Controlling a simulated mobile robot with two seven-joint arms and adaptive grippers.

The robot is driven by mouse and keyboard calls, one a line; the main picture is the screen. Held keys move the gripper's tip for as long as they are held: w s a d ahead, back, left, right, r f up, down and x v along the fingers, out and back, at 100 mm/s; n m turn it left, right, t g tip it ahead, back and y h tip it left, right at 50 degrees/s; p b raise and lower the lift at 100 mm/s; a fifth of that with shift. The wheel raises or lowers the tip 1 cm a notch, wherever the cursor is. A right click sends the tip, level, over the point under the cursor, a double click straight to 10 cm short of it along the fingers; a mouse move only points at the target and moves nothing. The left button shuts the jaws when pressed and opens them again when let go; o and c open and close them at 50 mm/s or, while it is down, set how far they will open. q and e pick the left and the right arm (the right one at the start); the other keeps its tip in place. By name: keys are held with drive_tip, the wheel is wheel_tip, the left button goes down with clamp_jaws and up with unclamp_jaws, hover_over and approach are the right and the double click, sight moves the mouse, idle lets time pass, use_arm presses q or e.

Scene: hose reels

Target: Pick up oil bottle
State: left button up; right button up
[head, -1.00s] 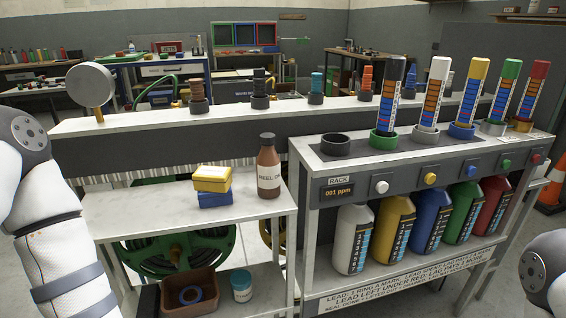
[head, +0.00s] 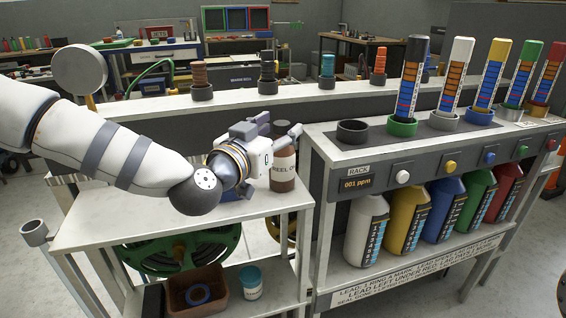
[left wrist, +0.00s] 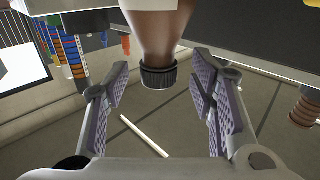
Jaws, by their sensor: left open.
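The brown oil bottle (head: 284,168), with a pale label reading "REEL O…", stands upright on the white side shelf; my gripper hides its top in the head view. My left gripper (head: 279,130) is open at the bottle's upper part. In the left wrist view, the bottle's neck and black cap (left wrist: 158,76) show upside down between the two spread fingers of the left gripper (left wrist: 158,98). Neither finger visibly touches the bottle. My right gripper is out of view.
The rack table (head: 330,139) with tubes and large bottles stands just right of the oil bottle. A blue box (head: 232,193) is partly hidden behind my left arm. A brown bin (head: 197,292) and a small jar (head: 251,283) sit on the lower shelf.

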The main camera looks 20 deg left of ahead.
use_arm(q)
drive_tip(key=shift+w+d+f, duration=0.1)
drive_tip(key=shift+w+d, duration=0.05)
drive_tip(key=shift+w, duration=0.35)
drive_tip(key=shift+w+d+f, duration=0.1)
drive_tip(key=shift+w, duration=0.35)
drive_tip(key=shift+s+r, duration=0.1)
drive_tip(key=shift+r, duration=0.1)
clamp_jaws()
